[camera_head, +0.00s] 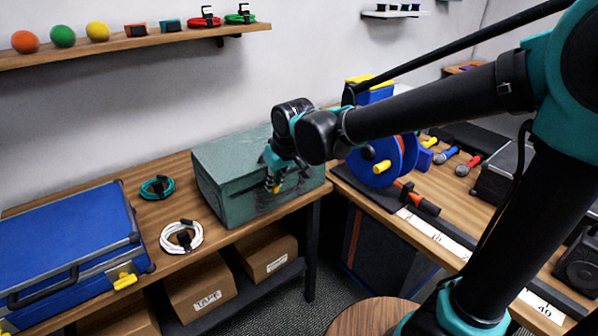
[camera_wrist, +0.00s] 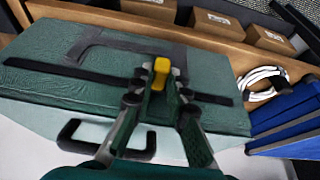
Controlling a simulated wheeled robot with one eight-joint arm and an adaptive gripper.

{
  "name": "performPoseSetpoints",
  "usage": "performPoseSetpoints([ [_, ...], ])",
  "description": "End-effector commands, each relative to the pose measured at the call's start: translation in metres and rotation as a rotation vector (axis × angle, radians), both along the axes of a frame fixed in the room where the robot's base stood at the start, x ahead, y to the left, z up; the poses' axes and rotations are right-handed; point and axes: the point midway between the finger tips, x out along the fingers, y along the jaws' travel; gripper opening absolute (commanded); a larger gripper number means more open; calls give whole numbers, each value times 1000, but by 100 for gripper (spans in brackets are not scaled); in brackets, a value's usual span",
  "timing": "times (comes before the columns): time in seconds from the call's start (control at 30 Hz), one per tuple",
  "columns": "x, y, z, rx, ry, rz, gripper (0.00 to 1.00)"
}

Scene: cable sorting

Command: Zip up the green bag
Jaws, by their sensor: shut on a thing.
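The green bag (camera_head: 222,170) is boxy and stands upright on the wooden table; its top shows in the wrist view (camera_wrist: 60,90). A dark zipper strip (camera_wrist: 60,69) runs along its top, hidden in the middle by my gripper. My gripper (camera_head: 273,182) is over the bag's right part in the head view, pointing down. In the wrist view my gripper (camera_wrist: 160,82) is shut on a yellow zipper pull (camera_wrist: 161,72), which shows between the fingertips. Dark handles (camera_wrist: 130,42) lie on both sides of the strip. I cannot tell how far the zipper is closed.
A blue case (camera_head: 70,240), a white cable coil (camera_head: 181,236) and a teal cable coil (camera_head: 157,187) lie left of the bag. Cardboard boxes (camera_head: 200,288) sit on the lower shelf. A blue cable reel (camera_head: 370,165) stands on the right table. A wall shelf (camera_head: 130,45) hangs above.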

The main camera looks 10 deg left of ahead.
Motion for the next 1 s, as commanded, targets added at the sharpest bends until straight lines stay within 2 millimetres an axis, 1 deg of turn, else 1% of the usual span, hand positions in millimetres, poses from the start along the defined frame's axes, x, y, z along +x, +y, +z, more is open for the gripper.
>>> performPoseSetpoints([
  [0.03,-13,11,0,0,0,9,0],
  [0.2,-43,36,0,0,0,6,0],
  [0.3,-55,47,0,0,1,4,0],
  [0.4,-64,54,0,0,0,2,0],
  [0.6,-71,61,0,0,0,0,0],
  [0.93,-73,63,0,2,3,2,0],
  [0.97,-73,63,0,3,4,2,16],
  [1.0,-73,63,0,3,4,2,21],
])
